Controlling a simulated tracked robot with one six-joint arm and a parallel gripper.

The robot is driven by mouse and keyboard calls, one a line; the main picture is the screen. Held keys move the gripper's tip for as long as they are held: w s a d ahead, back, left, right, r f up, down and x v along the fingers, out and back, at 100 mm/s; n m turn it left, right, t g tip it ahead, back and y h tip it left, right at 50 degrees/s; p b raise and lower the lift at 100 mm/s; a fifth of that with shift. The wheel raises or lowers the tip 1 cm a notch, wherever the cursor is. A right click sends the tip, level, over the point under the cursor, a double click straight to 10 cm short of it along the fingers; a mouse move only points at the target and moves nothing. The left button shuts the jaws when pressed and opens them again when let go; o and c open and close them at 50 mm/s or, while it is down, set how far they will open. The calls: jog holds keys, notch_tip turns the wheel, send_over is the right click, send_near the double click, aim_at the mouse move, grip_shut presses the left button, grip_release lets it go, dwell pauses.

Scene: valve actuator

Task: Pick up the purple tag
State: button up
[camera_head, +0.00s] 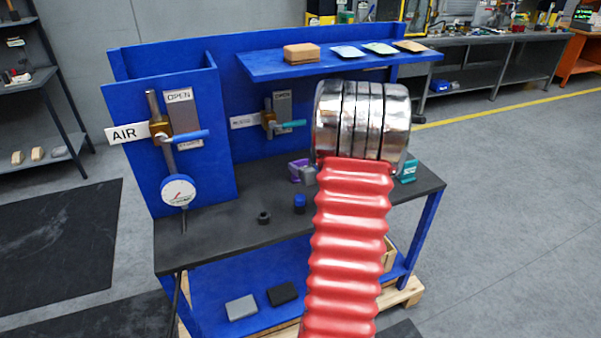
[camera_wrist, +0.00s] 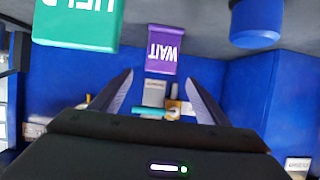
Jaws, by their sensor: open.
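The purple tag, lettered WAIT, shows in the wrist view (camera_wrist: 165,48), upside down, above and between my fingertips in the picture. In the head view, a purple piece (camera_head: 296,171) stands on the dark bench top beside a grey piece, just left of the red and chrome arm. My gripper (camera_wrist: 159,78) is open and empty, its two fingers spread apart below the tag in the wrist view. In the head view my gripper cannot be made out behind the arm.
A green tag (camera_wrist: 77,22) is close at the upper left of the wrist view; a teal piece (camera_head: 408,172) stands right of the arm. A blue cylinder (camera_head: 299,203) and black knob (camera_head: 264,217) stand on the bench. Valves (camera_head: 160,127) and a blue shelf (camera_head: 340,65) are behind.

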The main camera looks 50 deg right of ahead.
aim_at(300, 161)
jog(key=shift+x, duration=0.9)
jog(key=shift+w, duration=0.1)
jog(key=shift+x, duration=2.5)
jog(key=c, duration=1.1)
jog(key=shift+c, duration=0.2)
notch_tip(300, 161, up, 10)
